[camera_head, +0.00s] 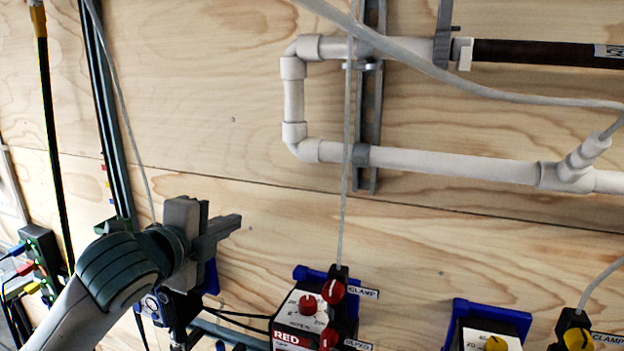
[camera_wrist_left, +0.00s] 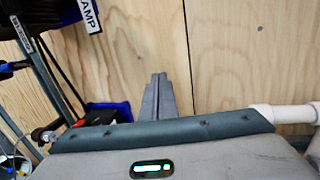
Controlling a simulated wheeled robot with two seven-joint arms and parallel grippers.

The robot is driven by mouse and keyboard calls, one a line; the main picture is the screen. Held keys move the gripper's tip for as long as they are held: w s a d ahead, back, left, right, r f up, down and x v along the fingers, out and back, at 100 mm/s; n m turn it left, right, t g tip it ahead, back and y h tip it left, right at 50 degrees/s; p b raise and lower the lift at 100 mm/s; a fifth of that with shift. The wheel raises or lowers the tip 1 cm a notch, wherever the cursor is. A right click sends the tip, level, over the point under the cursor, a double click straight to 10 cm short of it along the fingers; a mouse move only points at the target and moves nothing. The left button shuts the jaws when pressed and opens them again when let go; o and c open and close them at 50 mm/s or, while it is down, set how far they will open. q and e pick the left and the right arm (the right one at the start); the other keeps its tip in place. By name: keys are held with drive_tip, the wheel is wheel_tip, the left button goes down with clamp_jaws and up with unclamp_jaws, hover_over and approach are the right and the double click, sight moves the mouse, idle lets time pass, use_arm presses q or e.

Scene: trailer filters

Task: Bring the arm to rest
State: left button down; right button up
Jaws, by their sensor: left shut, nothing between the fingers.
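My left gripper (camera_head: 228,226) is at the lower left of the head view, in front of the plywood wall. Its arm comes in from the bottom left. The fingers are together and empty, pointing right. In the left wrist view the shut fingers (camera_wrist_left: 158,95) stick up past the wrist housing, with bare plywood behind them. The gripper is left of and below the white pipe loop and left of and above the red-labelled box. It appears clear of both. My right gripper is in neither view.
White piping (camera_head: 440,163) runs along the wall at the upper right, with a dark cylinder (camera_head: 545,53) in it. A box labelled RED (camera_head: 293,312) with red knobs and a box with a yellow knob (camera_head: 496,343) stand below. Thin cables hang nearby. The middle wall is bare.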

use_arm(q)
drive_tip(key=s+a+f+n+g+y, duration=0.1)
drive_tip(key=s+f+n+g, duration=0.35)
drive_tip(key=f, duration=1.15)
drive_tip(key=s+a+f+n+g+y, duration=0.1)
drive_tip(key=s+f+n, duration=0.65)
drive_tip(key=f, duration=0.85)
drive_tip(key=s+a+f+n+g+y, duration=0.1)
drive_tip(key=s+a+f+n+g, duration=0.25)
drive_tip(key=s+f, duration=0.75)
drive_tip(key=s+a+f+n+g+y, duration=0.15)
drive_tip(key=s+f+n, duration=0.45)
drive_tip(key=s, duration=0.9)
wheel_tip(320, 180, down, 31)
drive_tip(key=s+m+g, duration=0.2)
drive_tip(key=s+a+f, duration=0.1)
drive_tip(key=s+f, duration=0.7)
drive_tip(key=s, duration=0.1)
drive_tip(key=s+a+f, duration=0.2)
drive_tip(key=s+f, duration=0.6)
drive_tip(key=s, duration=0.1)
drive_tip(key=shift+a+g, duration=0.3)
drive_tip(key=shift+g, duration=0.15)
